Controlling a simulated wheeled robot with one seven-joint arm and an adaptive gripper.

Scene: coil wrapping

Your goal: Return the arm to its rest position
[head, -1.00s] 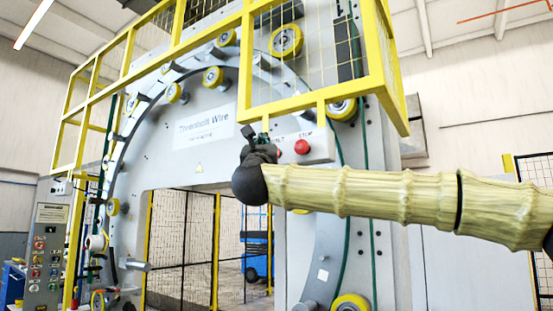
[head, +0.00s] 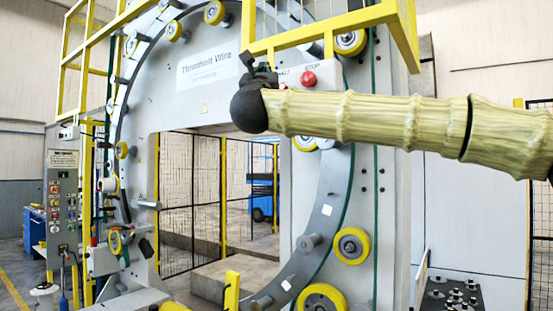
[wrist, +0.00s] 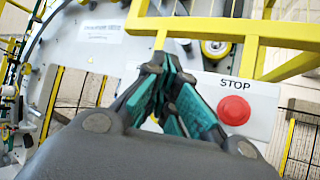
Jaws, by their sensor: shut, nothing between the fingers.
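My arm, in a pale ribbed sleeve, reaches in from the right in the head view. My gripper (head: 246,62) is at its left end, beside the white button box (head: 325,76) with the red STOP button (head: 309,78). In the wrist view my gripper (wrist: 165,62) has its dark fingers with green pads brought together, with nothing held. The red STOP button (wrist: 234,110) shows to the right of the fingers, apart from them. The box face left of STOP is partly hidden behind the gripper.
The big ring-shaped wrapping machine (head: 180,95) with yellow rollers stands ahead. A yellow guard cage (head: 400,30) hangs just above my arm. A control panel (head: 60,205) stands at the left, and a dark tray of small parts (head: 450,295) at the lower right.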

